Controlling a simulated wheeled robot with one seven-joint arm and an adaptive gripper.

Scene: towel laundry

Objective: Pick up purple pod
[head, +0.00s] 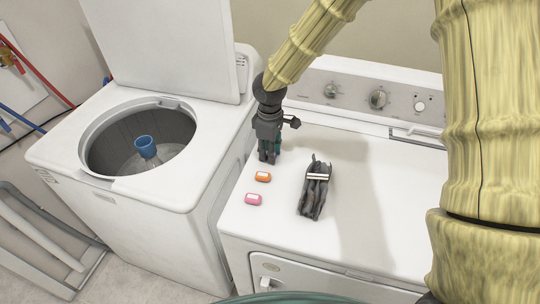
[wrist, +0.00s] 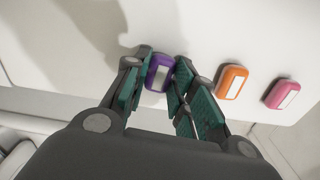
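The purple pod (wrist: 159,73) lies on the white dryer top and shows between my gripper's fingers in the wrist view. My gripper (wrist: 158,90) is open around it, with one teal-padded finger on each side. The left finger looks very near the pod; whether either finger touches it I cannot tell. In the head view my gripper (head: 268,158) points down over the dryer top, and it hides the purple pod there.
An orange pod (head: 263,177) and a pink pod (head: 253,199) lie nearby on the dryer (head: 370,185). A dark folded bundle with a light band (head: 316,188) lies to their right. The washer (head: 60,150) stands open at left, its lid (head: 165,45) raised beside my arm.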

